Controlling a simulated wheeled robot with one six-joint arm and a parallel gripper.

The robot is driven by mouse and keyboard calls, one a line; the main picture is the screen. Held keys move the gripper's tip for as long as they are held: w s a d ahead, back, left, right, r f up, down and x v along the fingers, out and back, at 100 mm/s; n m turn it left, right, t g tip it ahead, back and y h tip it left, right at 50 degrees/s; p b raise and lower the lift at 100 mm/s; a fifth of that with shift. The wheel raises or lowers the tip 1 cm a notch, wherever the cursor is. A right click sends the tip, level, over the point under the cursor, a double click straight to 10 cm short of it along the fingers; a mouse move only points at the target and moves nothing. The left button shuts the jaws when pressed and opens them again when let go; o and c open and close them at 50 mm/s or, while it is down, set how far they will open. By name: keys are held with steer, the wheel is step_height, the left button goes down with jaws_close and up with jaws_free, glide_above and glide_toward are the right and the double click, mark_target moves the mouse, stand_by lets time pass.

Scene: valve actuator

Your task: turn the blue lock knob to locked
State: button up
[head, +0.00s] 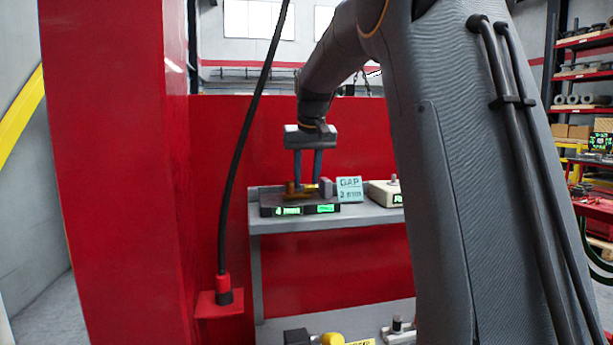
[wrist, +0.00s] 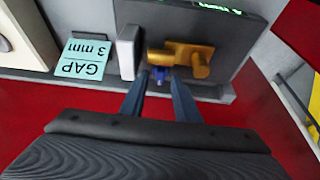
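The blue lock knob (wrist: 160,75) shows in the wrist view, small and partly hidden, beside a brass piece (wrist: 183,56) on the dark valve actuator (wrist: 225,35). My gripper (wrist: 159,80) has its two fingers apart, with the knob between the fingertips. Narrow gaps seem to show on both sides, so contact cannot be confirmed. In the head view my gripper (head: 308,184) points down over the actuator (head: 300,209), among the brass parts (head: 291,188). The blue knob cannot be made out there. Whether it is locked cannot be read.
A "GAP 3 mm" card (head: 349,189) stands right of the actuator, with a pale box (head: 385,193) beyond. A grey block (wrist: 127,52) sits close beside the fingers. The grey shelf (head: 330,221) fronts a red panel. A black cable (head: 238,150) hangs at the left.

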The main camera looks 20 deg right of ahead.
steer(key=shift+f, duration=0.2)
steer(key=shift+c, duration=0.2)
jaws_close()
steer(key=shift+m, duration=0.3)
steer(key=m, duration=0.1)
steer(key=m+h, duration=0.1)
steer(key=m, duration=0.1)
steer(key=m+h, duration=0.1)
steer(key=m, duration=0.1)
steer(key=shift+w+a+g, duration=0.25)
steer(key=shift+g, duration=0.15)
steer(key=m+g, duration=0.1)
steer(key=m, duration=0.2)
steer(key=m+h, duration=0.1)
steer(key=m, duration=0.1)
steer(key=shift+w+a+m+g+p, duration=0.1)
steer(key=shift+w+m+g+p, duration=0.1)
steer(key=shift+m+g+p, duration=0.2)
steer(key=m+g+p, duration=0.1)
steer(key=m, duration=0.2)
steer(key=m+g, duration=0.1)
steer(key=m, duration=0.1)
steer(key=shift+w+m+p, duration=0.2)
steer(key=shift+m+p, duration=0.15)
steer(key=shift+m, duration=0.05)
